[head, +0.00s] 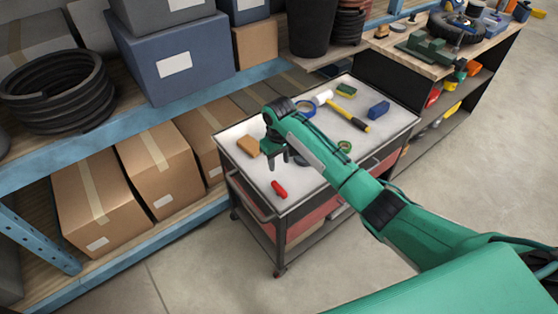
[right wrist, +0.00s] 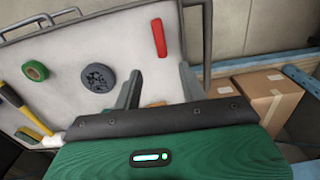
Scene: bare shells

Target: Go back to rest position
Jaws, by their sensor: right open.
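My right gripper (head: 279,155) is over the top of the tool cart (head: 262,199), with its fingers pointing down. In the right wrist view its two fingers (right wrist: 160,86) stand apart with nothing between them. A red object (head: 279,190) lies on the cart top near its front edge, apart from the gripper; it also shows in the right wrist view (right wrist: 159,38). A tan block (head: 247,146) lies left of the gripper. A dark grey wheel-like disc (right wrist: 98,78) lies on the cart top in the right wrist view. My left gripper is not in view.
Shelving with cardboard boxes (head: 158,168) stands at left, a workbench (head: 432,69) at back right. Floor at right is clear.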

